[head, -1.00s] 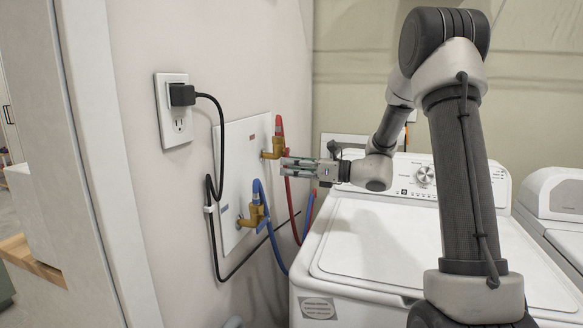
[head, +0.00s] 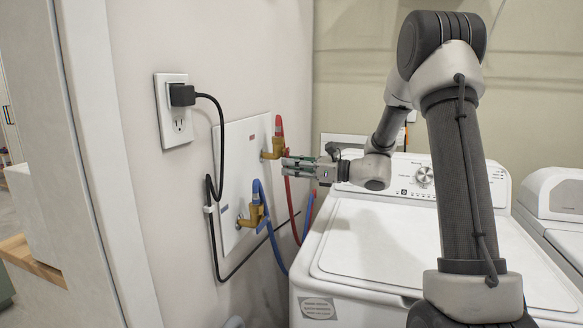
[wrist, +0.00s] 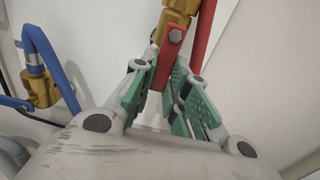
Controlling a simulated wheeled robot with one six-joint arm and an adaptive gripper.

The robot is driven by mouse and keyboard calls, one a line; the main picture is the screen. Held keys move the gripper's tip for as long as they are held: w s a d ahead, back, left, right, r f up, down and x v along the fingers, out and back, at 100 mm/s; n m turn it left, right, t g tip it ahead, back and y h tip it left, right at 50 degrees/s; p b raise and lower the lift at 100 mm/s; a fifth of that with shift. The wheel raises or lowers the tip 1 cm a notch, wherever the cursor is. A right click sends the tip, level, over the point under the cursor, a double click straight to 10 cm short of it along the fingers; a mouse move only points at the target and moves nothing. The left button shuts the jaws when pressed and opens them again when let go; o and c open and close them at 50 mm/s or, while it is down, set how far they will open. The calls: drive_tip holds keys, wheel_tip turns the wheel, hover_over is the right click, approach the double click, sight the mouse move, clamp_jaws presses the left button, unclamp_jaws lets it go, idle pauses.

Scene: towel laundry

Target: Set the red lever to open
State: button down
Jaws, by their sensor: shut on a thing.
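The red lever (wrist: 167,62) is a flat bar with a bolt near its upper end, on a brass valve (head: 275,148) that also shows at the top of the wrist view (wrist: 178,8). My gripper (head: 286,166) reaches left to the wall beside this valve. In the wrist view, the lower part of the lever lies between the green finger pads of my gripper (wrist: 164,88), shut on it. In the head view the gripper hides most of the lever.
A red hose (head: 280,126) rises beside the valve and hangs down. A blue hose (head: 257,188) runs from a second brass valve (head: 252,215), nearer on the same white wall plate (head: 240,150). A white washer (head: 390,235) stands below my arm. A black cord (head: 212,130) hangs from the outlet.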

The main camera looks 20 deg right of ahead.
drive_tip(key=c, duration=1.4)
unclamp_jaws()
drive_tip(key=v, duration=1.2)
